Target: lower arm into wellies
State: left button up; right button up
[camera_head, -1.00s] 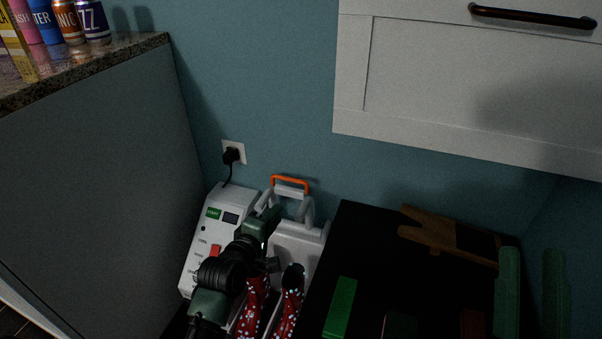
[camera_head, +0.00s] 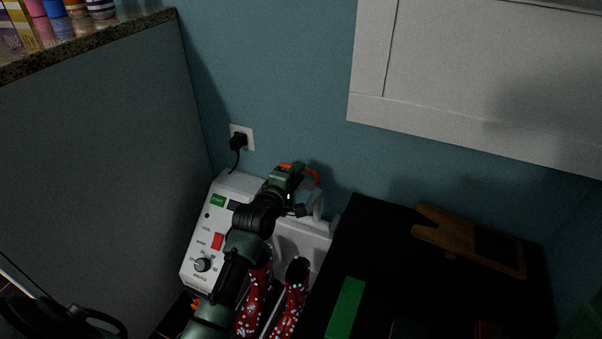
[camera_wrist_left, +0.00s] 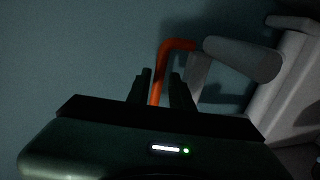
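The wellies are red with white spots and stand upright at the bottom centre of the head view, low between the white machine and the black surface. The right welly (camera_head: 290,305) shows its dark opening. The left welly (camera_head: 252,305) is partly hidden behind my left arm. My left gripper (camera_head: 296,176) is above and beyond the wellies, by an orange handle (camera_head: 313,175). In the left wrist view the fingers (camera_wrist_left: 160,88) stand apart, open, and the orange handle (camera_wrist_left: 176,44) shows between and beyond them. Whether they touch it I cannot tell. My right gripper is out of view.
A white machine (camera_head: 190,270) with a knob and red switch stands left of the wellies. A black surface (camera_head: 385,260) with a wooden item (camera_head: 435,237) and green block (camera_head: 346,308) lies right. A grey panel (camera_head: 100,180) closes the left; a white cabinet (camera_head: 480,80) hangs above.

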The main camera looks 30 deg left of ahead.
pick_arm(q)
jog(key=shift+b+x, duration=0.35)
jog(key=shift+x, duration=0.85)
grip_shut()
dwell(0.6)
